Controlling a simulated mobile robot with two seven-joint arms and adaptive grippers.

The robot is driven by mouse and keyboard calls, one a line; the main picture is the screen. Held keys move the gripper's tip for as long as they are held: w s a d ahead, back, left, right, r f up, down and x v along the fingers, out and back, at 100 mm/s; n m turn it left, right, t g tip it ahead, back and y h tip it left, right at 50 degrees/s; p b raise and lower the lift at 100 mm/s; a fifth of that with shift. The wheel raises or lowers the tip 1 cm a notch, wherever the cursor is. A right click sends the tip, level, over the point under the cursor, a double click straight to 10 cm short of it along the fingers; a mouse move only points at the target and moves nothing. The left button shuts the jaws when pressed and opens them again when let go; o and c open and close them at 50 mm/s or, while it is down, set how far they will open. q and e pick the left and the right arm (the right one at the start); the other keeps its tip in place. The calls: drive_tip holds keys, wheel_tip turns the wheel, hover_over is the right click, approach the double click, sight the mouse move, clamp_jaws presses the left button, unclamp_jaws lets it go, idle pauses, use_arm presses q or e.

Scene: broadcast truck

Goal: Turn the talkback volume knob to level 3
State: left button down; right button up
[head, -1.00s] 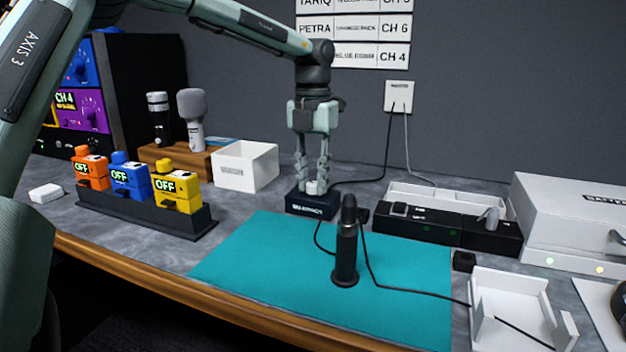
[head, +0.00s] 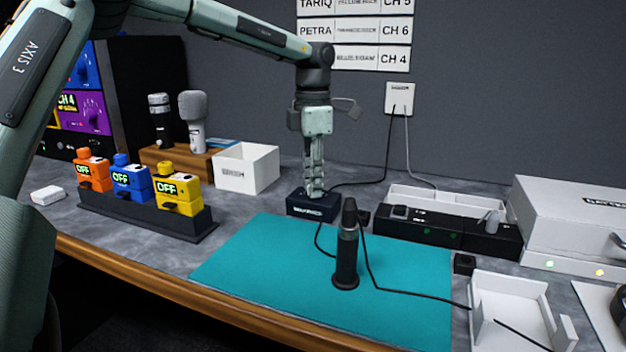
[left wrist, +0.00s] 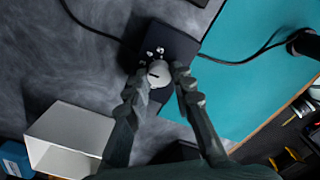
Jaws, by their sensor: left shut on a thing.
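My left gripper (head: 315,191) points straight down over the box. In the left wrist view its two fingers (left wrist: 161,76) are closed on opposite sides of the knob. The fingers hide most of the knob in the head view. I cannot read which level it points to. My right gripper is not in view.
A white open bin (head: 246,167) stands left of the box, near microphones on a wooden stand (head: 177,162). Orange, blue and yellow packs sit in a dark rack (head: 148,215).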

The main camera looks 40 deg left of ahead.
use_arm(q)
drive_tip(key=shift+m, duration=0.4)
drive_tip(key=c, duration=1.3)
unclamp_jaws()
wheel_tip(320, 180, up, 12)
